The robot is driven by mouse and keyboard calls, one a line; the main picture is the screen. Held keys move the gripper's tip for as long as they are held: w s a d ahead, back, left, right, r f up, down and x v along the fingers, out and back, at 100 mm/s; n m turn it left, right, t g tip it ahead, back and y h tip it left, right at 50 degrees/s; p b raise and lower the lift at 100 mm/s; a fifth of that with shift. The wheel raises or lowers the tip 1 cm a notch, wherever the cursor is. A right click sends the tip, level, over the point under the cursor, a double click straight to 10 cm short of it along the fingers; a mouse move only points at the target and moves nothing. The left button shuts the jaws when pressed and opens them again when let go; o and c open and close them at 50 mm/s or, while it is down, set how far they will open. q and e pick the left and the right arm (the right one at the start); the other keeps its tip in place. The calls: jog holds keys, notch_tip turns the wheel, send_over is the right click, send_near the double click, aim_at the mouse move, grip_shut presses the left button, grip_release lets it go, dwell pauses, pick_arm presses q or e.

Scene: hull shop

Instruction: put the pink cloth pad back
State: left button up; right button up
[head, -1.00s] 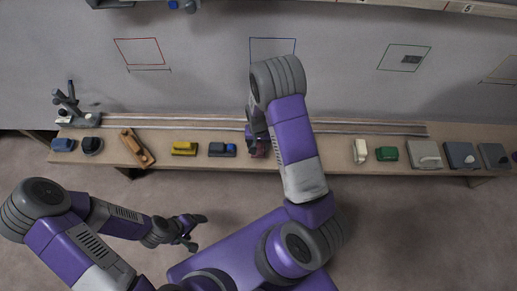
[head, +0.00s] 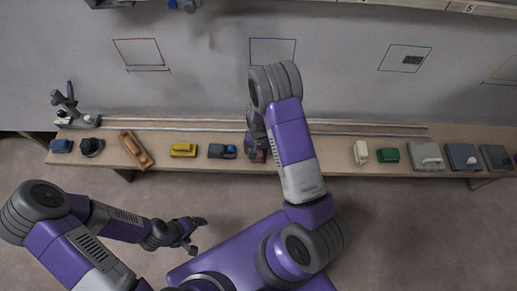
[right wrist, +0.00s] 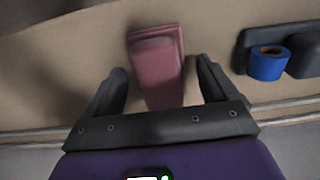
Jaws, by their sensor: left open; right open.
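The pink cloth pad (right wrist: 157,70) lies on the bench in the right wrist view, its near end between the fingers of my right gripper (right wrist: 160,85). The fingers are open, one on each side, with a gap to the pad on both sides. In the head view the pad (head: 259,156) is mostly hidden behind my right arm and hand. My right gripper (head: 256,149) reaches down over the bench there. My left gripper (head: 192,233) is open and empty, low at the left, away from the bench.
The long bench (head: 300,168) carries a yellow block (head: 184,150), a dark holder with a blue roll (head: 222,151), a green block (head: 388,155) and a white block (head: 360,152). Coloured outlines (head: 272,50) mark the wall panel behind.

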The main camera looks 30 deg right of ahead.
notch_tip(320, 180, up, 11)
jog(key=p, duration=0.4)
jog(key=s+a+f+n+y, duration=0.2)
jog(key=s+a+f, duration=0.2)
jog(key=s+a, duration=0.4)
jog(key=s+a+f+n+y, duration=0.1)
jog(key=s+a+f+y, duration=0.1)
jog(key=s+a+f, duration=0.3)
jog(key=s+a, duration=0.2)
jog(key=a, duration=0.1)
jog(key=shift+s+f+n+t, duration=0.2)
jog(key=shift+s+n+t, duration=0.1)
jog(key=shift+s+n, duration=0.1)
